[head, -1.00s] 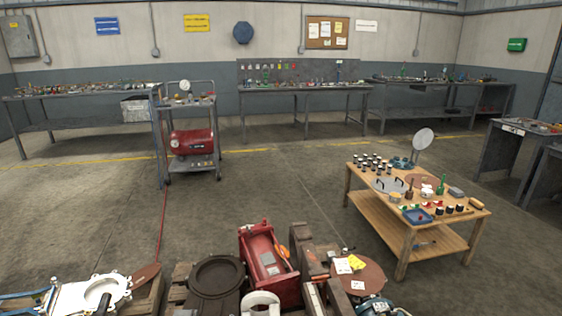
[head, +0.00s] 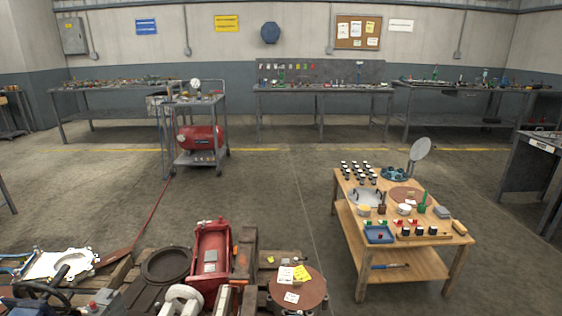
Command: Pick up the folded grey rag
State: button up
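A small grey folded-looking item (head: 442,212) lies near the right side of the wooden table (head: 378,254). It may be the grey rag, but it is too small to tell for sure. It sits beside a green-topped bottle (head: 423,203) and behind a yellow item (head: 459,227). My gripper is not in view.
The table also bears several black-and-white jars (head: 357,168), a blue tray (head: 379,234) and a round mirror-like disc (head: 420,149). Pallets with a red machine part (head: 211,252) fill the front left. A red compressor cart (head: 198,138) stands behind. Floor between is open.

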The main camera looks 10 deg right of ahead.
aim_at(441, 213)
jog(key=i+l+u, duration=0.1)
jog(key=l, duration=0.7)
jog(key=i+l+u, duration=0.1)
jog(key=l, duration=0.65)
jog(key=i+l+u, duration=0.15)
jog(key=l, duration=0.65)
jog(key=i+l+u, duration=0.1)
jog(key=l, duration=0.75)
jog(key=i+l, duration=0.2)
jog(key=l, duration=0.15)
jog(key=i+l, duration=0.15)
jog(key=l, duration=0.25)
jog(key=i+l+u, duration=0.1)
jog(key=l, duration=0.25)
jog(key=i+l, duration=0.25)
jog(key=l, duration=0.15)
jog(key=i+l+u, duration=0.1)
jog(key=l, duration=0.3)
jog(key=i+l, duration=0.25)
jog(key=l, duration=0.15)
jog(key=i+l, duration=0.15)
jog(key=l, duration=0.25)
jog(key=i+l+u, duration=0.1)
jog(key=l, duration=0.3)
jog(key=i, duration=0.05)
